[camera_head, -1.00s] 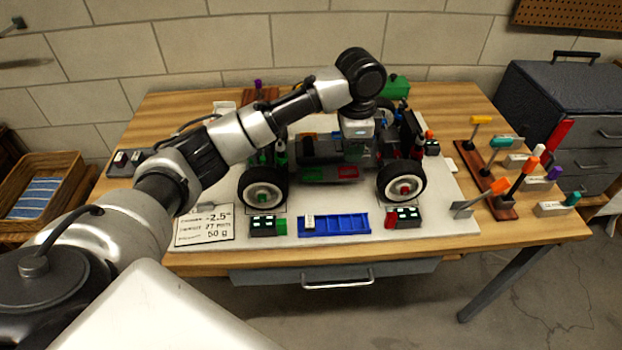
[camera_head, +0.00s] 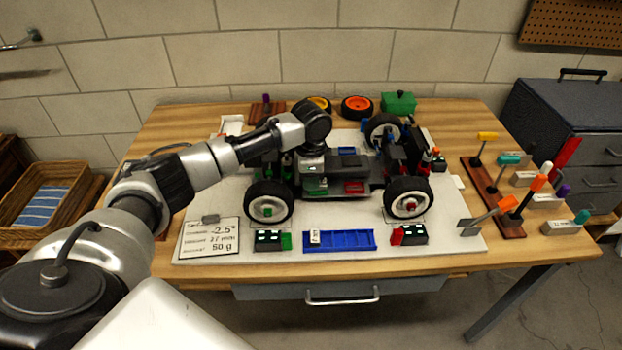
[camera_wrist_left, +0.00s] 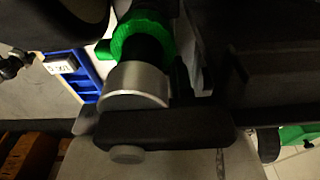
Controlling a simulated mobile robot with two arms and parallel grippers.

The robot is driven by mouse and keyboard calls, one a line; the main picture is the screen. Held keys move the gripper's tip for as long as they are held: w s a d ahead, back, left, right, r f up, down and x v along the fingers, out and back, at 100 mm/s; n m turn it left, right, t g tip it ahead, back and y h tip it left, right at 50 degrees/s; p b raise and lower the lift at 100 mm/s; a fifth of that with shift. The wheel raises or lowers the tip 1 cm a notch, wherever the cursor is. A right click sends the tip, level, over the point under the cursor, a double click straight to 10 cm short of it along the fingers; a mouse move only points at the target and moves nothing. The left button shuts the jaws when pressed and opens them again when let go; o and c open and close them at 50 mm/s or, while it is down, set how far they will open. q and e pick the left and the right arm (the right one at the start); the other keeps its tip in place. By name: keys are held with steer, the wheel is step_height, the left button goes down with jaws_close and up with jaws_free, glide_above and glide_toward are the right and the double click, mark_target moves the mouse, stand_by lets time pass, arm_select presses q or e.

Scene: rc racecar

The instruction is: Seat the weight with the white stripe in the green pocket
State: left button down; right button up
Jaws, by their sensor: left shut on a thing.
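My left gripper (camera_head: 314,178) reaches over the near side of the racecar (camera_head: 345,165) in the head view. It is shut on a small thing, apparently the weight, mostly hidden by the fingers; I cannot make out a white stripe. The green pocket (camera_head: 315,193) lies right under the fingers and is partly covered. I cannot tell whether the held thing touches it. The red pocket (camera_head: 355,187) beside it is in plain view. The wrist view is dark and shows a green ring (camera_wrist_left: 142,38) and a silver cylinder (camera_wrist_left: 136,85) close up. My right gripper is not in view.
A blue tray (camera_head: 350,241) with a white label at its left end lies in front of the car, between two small dark boxes. A white card (camera_head: 210,240) is at left. Tools stand in a wooden rack (camera_head: 492,200) at right. The car's wheels flank the pockets.

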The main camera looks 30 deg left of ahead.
arm_select(q)
steer(key=shift+f, duration=0.25)
steer(key=c, duration=1)
jaws_free()
step_height(320, 180, up, 12)
steer(key=shift+r+p, duration=0.1)
steer(key=shift+p, duration=0.2)
